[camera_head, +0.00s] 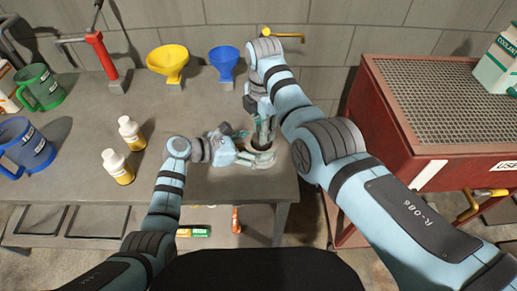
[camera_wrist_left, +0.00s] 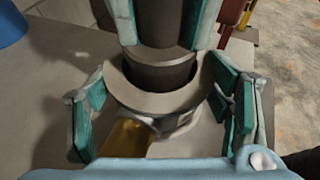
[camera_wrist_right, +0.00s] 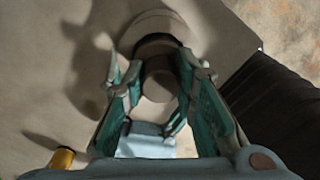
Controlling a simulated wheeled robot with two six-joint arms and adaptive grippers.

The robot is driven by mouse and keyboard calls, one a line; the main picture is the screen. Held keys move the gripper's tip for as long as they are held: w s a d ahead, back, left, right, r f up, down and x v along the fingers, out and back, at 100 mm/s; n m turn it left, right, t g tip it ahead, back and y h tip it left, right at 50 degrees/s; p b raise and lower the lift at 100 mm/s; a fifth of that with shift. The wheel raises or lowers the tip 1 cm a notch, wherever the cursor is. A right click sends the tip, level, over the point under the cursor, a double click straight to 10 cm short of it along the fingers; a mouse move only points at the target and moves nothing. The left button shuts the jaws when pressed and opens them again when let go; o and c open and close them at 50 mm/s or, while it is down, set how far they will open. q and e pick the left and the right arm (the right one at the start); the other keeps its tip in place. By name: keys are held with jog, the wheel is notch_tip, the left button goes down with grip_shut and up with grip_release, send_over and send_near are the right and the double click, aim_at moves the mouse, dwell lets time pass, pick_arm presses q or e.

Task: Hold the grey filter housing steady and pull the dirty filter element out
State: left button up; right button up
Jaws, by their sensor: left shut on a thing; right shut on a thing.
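The grey filter housing (camera_head: 262,160) stands at the table's front right corner; its round rim (camera_wrist_left: 190,97) shows in the left wrist view. My left gripper (camera_head: 252,155) is shut around the housing from the side. The dirty filter element (camera_wrist_left: 160,72) is a dark cylinder with a paler band, upright in the housing's mouth, its lower end hidden inside. My right gripper (camera_head: 264,140) comes from above and is shut on the element's upper part. The element's greyish end (camera_wrist_right: 158,86) shows between its fingers in the right wrist view.
Two small yellow-labelled bottles (camera_head: 118,166) stand left of my left arm. A yellow funnel (camera_head: 168,60) and a blue funnel (camera_head: 223,60) stand behind. Blue and green jugs (camera_head: 40,88) are at far left. A red bin with a mesh top (camera_head: 440,78) stands right, past a gap.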

grip_shut()
jog(key=shift+r, duration=0.1)
jog(key=shift+r, duration=2)
notch_tip(320, 180, up, 8)
jog(key=shift+f, duration=0.2)
pick_arm(q)
jog(key=o, duration=2)
